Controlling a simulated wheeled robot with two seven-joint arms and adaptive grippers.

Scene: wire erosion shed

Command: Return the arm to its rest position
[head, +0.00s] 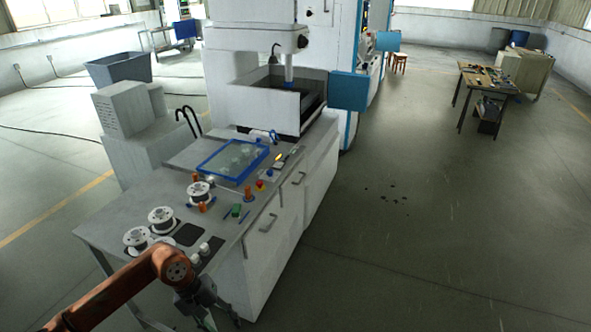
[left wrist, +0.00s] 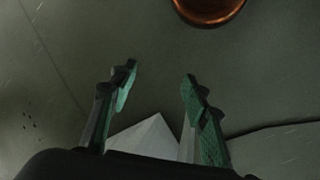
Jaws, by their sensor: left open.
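My left arm comes in from the lower left of the head view. Its gripper (head: 222,318) hangs low in front of the workbench's near end, beside the bench and over the floor. In the left wrist view the two fingers of my left gripper (left wrist: 160,78) stand apart with nothing between their tips. Bare grey floor shows beyond them. My right gripper is not in view.
The workbench (head: 128,225) carries several wire spools (head: 161,218), a blue-framed tray (head: 233,160) and small tools. A white machine (head: 262,50) stands behind it. A table (head: 487,78) stands far right. Open floor (head: 420,230) lies to the right.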

